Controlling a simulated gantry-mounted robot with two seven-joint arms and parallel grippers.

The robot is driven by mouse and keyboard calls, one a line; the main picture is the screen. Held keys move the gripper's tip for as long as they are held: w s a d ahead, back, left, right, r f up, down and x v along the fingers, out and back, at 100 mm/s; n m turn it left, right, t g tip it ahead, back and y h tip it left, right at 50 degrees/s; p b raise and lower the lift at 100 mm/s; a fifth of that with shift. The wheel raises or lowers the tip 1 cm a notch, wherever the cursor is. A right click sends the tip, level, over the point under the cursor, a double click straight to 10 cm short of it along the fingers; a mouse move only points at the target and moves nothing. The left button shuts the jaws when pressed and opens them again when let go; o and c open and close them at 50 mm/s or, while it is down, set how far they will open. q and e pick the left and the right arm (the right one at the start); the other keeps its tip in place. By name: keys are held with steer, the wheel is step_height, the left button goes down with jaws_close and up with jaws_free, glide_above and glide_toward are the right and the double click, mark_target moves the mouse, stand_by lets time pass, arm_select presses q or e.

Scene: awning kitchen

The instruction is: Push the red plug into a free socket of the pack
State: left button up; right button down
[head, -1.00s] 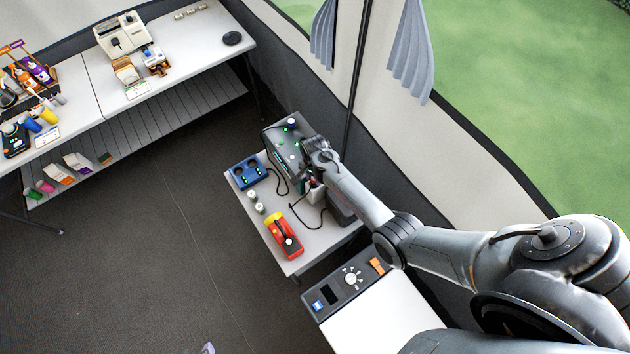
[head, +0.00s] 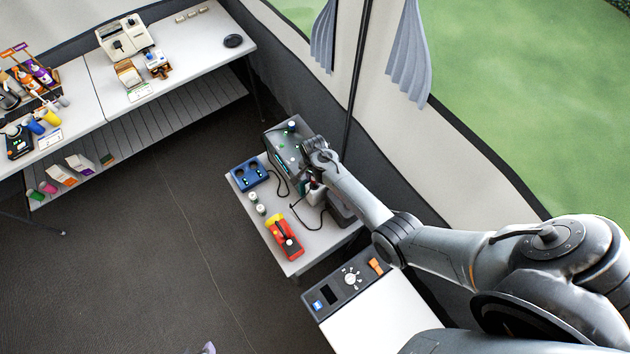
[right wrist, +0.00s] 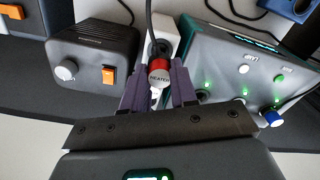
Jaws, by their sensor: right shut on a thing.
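The red plug (right wrist: 160,70), lettered on its end, is between the purple fingers of my right gripper (right wrist: 157,92), which is shut on it. A dark cable runs up from the plug in the right wrist view. The pack (head: 283,150), a dark green-grey box with green lights, stands at the back of the small table. In the right wrist view the pack (right wrist: 235,70) is just right of the plug. My right gripper (head: 314,158) is at the pack's right side in the head view. A small purple tip (head: 208,348) at the bottom edge looks like my left gripper.
A white block (right wrist: 165,35) with a dark opening is behind the plug. A dark box (right wrist: 95,55) with an orange switch stands left of it. A blue two-hole unit (head: 249,173), small cans (head: 256,202) and a red-yellow device (head: 285,240) share the small table (head: 300,266).

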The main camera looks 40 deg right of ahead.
steer(key=shift+r+p, duration=0.75)
steer(key=shift+p, duration=0.1)
steer(key=shift+r+p, duration=0.95)
steer(key=shift+p, duration=0.15)
steer(key=w+d+f+b, duration=0.3)
steer(key=w+d+b, duration=0.5)
steer(key=b, duration=0.4)
steer(key=shift+w+f, duration=0.2)
steer(key=shift+w, duration=0.15)
steer(key=shift+d+f, duration=0.1)
steer(key=shift+f, duration=0.05)
steer(key=shift+f, duration=0.1)
steer(key=shift+f+b, duration=0.55)
steer(key=shift+b, duration=0.05)
